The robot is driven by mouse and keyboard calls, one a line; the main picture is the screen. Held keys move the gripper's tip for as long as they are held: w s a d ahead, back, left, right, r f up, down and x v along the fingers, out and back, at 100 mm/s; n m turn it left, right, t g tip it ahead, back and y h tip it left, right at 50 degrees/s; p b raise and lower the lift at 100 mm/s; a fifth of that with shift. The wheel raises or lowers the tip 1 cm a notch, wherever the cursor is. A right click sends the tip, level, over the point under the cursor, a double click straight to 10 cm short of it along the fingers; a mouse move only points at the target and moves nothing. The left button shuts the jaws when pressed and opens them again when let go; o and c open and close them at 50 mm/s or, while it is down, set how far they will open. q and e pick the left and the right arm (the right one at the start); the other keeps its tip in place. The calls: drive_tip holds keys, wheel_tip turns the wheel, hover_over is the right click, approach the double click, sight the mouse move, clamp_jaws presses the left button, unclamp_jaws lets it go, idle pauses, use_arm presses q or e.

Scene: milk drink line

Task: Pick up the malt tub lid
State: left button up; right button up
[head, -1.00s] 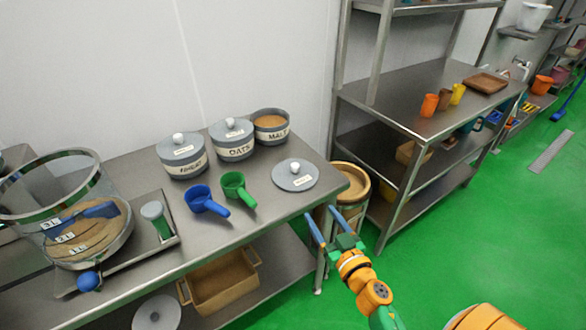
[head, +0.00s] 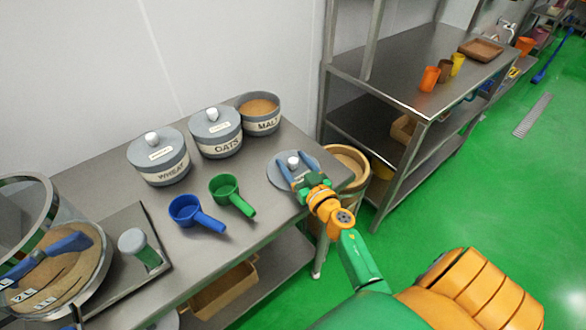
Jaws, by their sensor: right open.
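The malt tub lid (head: 280,177) is a round grey disc with a white knob (head: 293,161). It lies flat on the steel table (head: 235,258) near its right end. The open malt tub (head: 260,115), labelled MALT and filled with brown grain, stands behind it. My right gripper (head: 296,168) is open over the lid, with its blue fingers around or just above the knob. I cannot tell whether they touch it. The gripper hides the lid's front right part. My left gripper is not in view.
Lidded WHEAT (head: 160,158) and OATS (head: 216,133) tubs stand left of the malt tub. A blue scoop (head: 192,212) and a green scoop (head: 229,193) lie in front. A wooden barrel (head: 348,163) stands beyond the table's right end.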

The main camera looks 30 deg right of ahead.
drive_tip(key=shift+w, duration=0.2)
drive_tip(key=shift+s, duration=0.2)
drive_tip(key=c, duration=0.7)
clamp_jaws()
